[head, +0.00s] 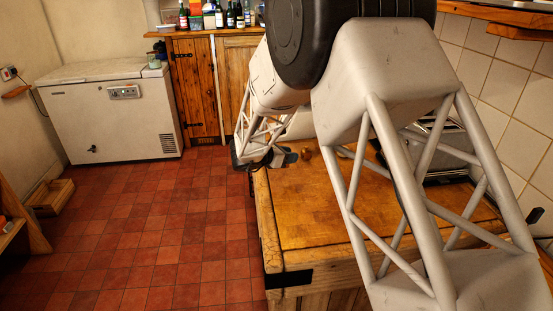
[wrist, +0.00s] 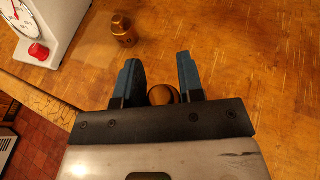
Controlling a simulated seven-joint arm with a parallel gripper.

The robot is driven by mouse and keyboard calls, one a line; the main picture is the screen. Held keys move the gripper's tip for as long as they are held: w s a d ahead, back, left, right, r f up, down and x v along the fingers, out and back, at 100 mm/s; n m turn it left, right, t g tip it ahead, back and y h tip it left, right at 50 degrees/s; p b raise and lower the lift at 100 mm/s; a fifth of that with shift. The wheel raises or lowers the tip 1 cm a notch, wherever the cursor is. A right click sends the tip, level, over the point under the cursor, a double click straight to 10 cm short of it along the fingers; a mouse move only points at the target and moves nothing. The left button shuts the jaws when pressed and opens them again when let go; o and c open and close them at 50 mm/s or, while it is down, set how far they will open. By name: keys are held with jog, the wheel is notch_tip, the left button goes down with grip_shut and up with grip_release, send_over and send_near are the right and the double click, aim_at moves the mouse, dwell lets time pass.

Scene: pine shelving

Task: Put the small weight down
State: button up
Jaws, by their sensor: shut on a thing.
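My gripper (wrist: 160,72) has blue fingers shut on a small round brass weight (wrist: 162,95), which sits between them close to the palm. The lower part of this weight is hidden by the gripper body. In the head view my gripper (head: 284,158) is at the far left corner of the wooden worktop (head: 318,215), and the held weight cannot be made out there. I cannot tell whether the weight touches the worktop.
A second brass weight (wrist: 123,30) stands on the worktop ahead of my fingers. A white dial scale (wrist: 60,18) with a red knob (wrist: 39,51) stands left of it. The worktop's edge runs along the left, above the tiled floor (head: 150,230). Bare wood lies to the right.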

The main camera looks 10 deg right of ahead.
jog(key=shift+s+a+f+g, duration=0.25)
jog(key=shift+s+f+g, duration=0.05)
jog(key=shift+s+f, duration=0.25)
jog(key=shift+w, duration=0.15)
jog(key=shift+w+a+f, duration=0.1)
jog(key=shift+w+f, duration=0.15)
jog(key=shift+w, duration=2.25)
jog(key=shift+w+f, duration=0.2)
jog(key=shift+w, duration=2.3)
jog(key=shift+w+a+f, duration=0.1)
jog(key=shift+w+f, duration=0.15)
jog(key=shift+w, duration=2.25)
jog(key=shift+w, duration=0.4)
jog(key=shift+f, duration=1.8)
jog(key=shift+f, duration=0.15)
